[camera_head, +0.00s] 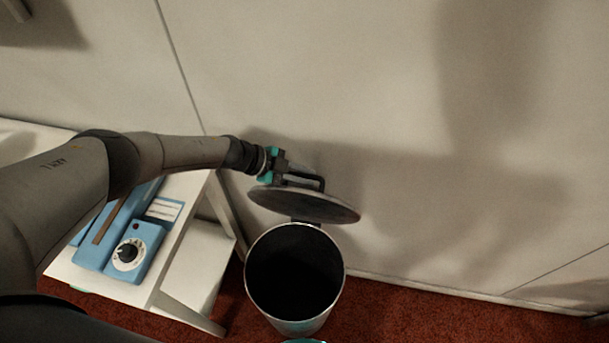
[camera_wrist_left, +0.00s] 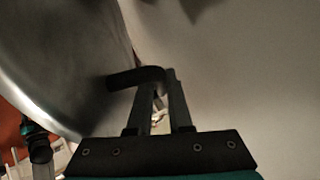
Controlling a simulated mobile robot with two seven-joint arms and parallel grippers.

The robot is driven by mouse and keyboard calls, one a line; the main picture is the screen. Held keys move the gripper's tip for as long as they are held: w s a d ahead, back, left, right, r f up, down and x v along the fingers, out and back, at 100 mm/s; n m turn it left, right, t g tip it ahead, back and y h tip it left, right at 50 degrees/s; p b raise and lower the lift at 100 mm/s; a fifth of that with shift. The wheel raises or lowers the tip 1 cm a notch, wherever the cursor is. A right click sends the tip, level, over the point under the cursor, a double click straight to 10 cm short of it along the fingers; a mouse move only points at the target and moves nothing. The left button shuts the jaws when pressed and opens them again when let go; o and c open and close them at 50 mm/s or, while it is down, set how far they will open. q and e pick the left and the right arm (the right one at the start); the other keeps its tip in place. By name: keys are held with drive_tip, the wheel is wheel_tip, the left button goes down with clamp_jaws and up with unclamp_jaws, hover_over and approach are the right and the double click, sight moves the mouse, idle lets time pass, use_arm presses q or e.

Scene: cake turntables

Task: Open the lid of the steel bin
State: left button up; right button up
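The steel bin (camera_head: 337,291) stands on the floor by the wall, its round mouth uncovered and its inside dark. Its round lid (camera_head: 290,204) is swung up at the back, tilted towards the wall. My left gripper (camera_head: 306,182) is at the dark handle on the lid's upper side. In the left wrist view, the black bent handle (camera_wrist_left: 125,80) crosses the tips of the left gripper's fingers (camera_wrist_left: 161,80), with a narrow gap between them. I cannot tell whether they clamp it. A teal and dark part (camera_wrist_left: 38,142), perhaps my right gripper, shows at the left edge; its fingers are unclear.
A white table (camera_head: 142,290) with a blue device (camera_head: 136,246) on it stands left of the bin, under my left arm. The pale wall (camera_head: 420,160) is close behind the lid. The red carpet (camera_head: 440,315) right of the bin is clear.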

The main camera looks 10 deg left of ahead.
use_arm(q)
drive_tip(key=shift+o, duration=0.8)
drive_tip(key=shift+w+r, duration=0.1)
drive_tip(key=shift+r, duration=0.05)
drive_tip(key=shift+a, duration=0.1)
drive_tip(key=p+v, duration=0.4)
drive_tip(key=v, duration=1.1)
drive_tip(key=shift+r, duration=0.1)
